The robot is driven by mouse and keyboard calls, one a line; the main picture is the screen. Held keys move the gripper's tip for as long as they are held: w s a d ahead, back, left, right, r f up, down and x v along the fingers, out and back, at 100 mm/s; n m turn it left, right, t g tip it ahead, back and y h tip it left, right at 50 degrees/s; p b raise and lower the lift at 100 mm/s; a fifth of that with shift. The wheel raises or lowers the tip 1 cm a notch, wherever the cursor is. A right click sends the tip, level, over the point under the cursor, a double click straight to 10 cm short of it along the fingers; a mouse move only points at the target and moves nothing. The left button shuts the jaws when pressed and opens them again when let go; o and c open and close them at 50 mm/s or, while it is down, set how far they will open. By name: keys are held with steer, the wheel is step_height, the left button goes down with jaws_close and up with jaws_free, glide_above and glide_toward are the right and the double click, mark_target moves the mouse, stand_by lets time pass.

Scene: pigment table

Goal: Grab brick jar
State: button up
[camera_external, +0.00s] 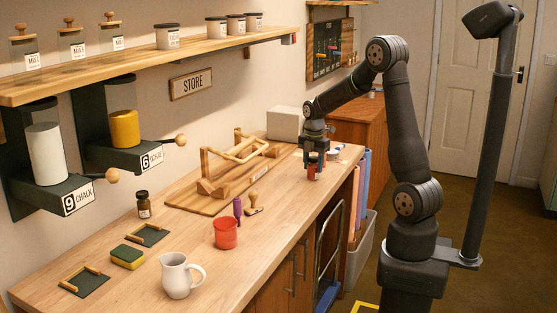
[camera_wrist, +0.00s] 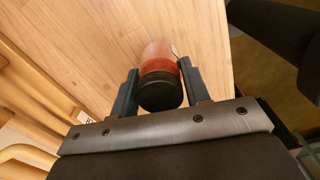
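The brick jar (camera_external: 313,168) is a small jar with red-brown contents and a dark lid, near the right front edge of the wooden worktop. In the wrist view the jar (camera_wrist: 158,62) is upright between the two fingers, its black lid nearest the camera. My gripper (camera_external: 313,152) points down over it.
A wooden rack (camera_external: 236,150) on a board stands left of the jar. A red cup (camera_external: 225,233), purple-handled tool (camera_external: 238,206), stamp (camera_external: 253,204), white pitcher (camera_external: 178,275) and sponge (camera_external: 128,257) are nearer. A pale box (camera_external: 285,123) stands behind. The worktop's edge is close on the right.

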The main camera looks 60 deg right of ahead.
steer(key=shift+c, duration=1.1)
